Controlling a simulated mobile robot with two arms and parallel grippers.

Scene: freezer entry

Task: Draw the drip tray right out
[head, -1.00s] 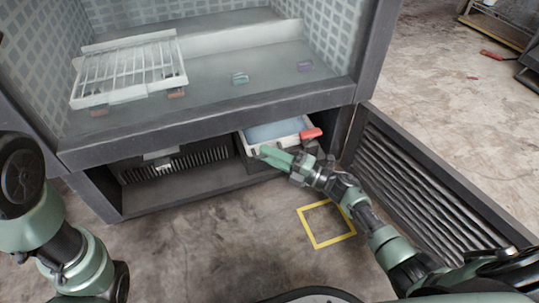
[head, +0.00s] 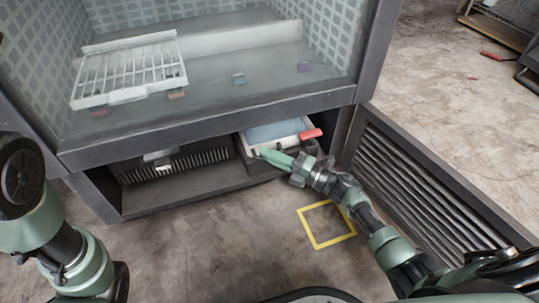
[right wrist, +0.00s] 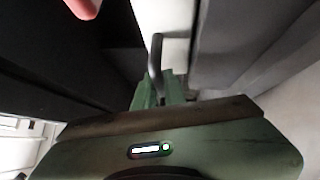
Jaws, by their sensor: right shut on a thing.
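The drip tray (head: 285,146) is a pale, shallow tray with a bluish inside, in the low compartment under the glass-sided case. My right gripper (head: 264,153) is at its front and shut. In the right wrist view, my right fingers (right wrist: 162,88) close around a dark curved handle (right wrist: 156,55) in front of the tray's pale front (right wrist: 174,22). The tray's back is hidden under the case. My left arm shows at the left edge, but its gripper is out of view.
A red lever (head: 311,134) sticks out at the tray's right; it also shows in the right wrist view (right wrist: 83,8). A louvred panel (head: 430,185) lies right of the opening. A yellow square outline (head: 308,229) marks clear floor in front. A white rack (head: 130,70) rests above.

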